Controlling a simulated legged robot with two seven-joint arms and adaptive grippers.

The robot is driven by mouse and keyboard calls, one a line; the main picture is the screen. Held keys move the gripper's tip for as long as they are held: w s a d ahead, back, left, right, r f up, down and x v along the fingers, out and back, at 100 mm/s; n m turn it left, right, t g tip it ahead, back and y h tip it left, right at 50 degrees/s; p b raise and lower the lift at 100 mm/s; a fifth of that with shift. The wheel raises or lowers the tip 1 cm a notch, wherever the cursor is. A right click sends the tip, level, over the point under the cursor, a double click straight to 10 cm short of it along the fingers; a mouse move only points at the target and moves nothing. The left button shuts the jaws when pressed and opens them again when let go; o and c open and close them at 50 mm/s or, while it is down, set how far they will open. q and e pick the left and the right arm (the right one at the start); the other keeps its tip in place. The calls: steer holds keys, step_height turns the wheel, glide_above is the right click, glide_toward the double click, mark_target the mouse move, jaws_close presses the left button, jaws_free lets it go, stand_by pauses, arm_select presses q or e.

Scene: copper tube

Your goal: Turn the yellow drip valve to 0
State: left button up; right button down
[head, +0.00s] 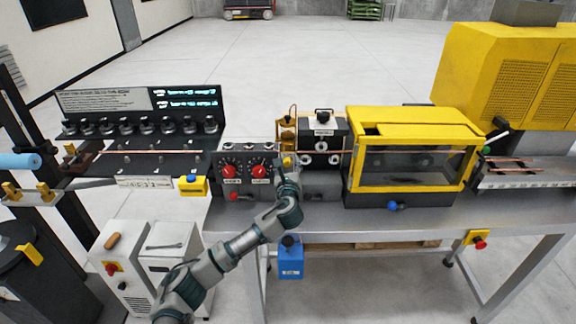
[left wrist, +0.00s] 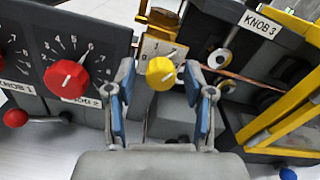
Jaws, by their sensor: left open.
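The yellow drip valve (left wrist: 160,73) is a round knob on a small pale dial plate (left wrist: 152,48) with dark marks, in the middle of the left wrist view. My left gripper (left wrist: 160,88) is open, with one blue-padded finger on each side of the knob in that view. I cannot tell whether either finger touches it. In the head view my left gripper (head: 287,178) is at the right end of the dark control panel, just in front of the small yellow valve (head: 288,161), which is partly hidden. My right gripper is in neither view.
Left of the valve, the panel carries two red knobs (left wrist: 67,75) with dials and a red ball lever (left wrist: 16,118). To the right are a KNOB 3 label (left wrist: 260,23), a copper tube (left wrist: 244,77) and a yellow-framed enclosure (head: 410,150). The bench front (head: 330,222) is bare.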

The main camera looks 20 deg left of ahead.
arm_select(q)
steer(key=shift+w, duration=0.1)
jaws_close()
stand_by(0.3)
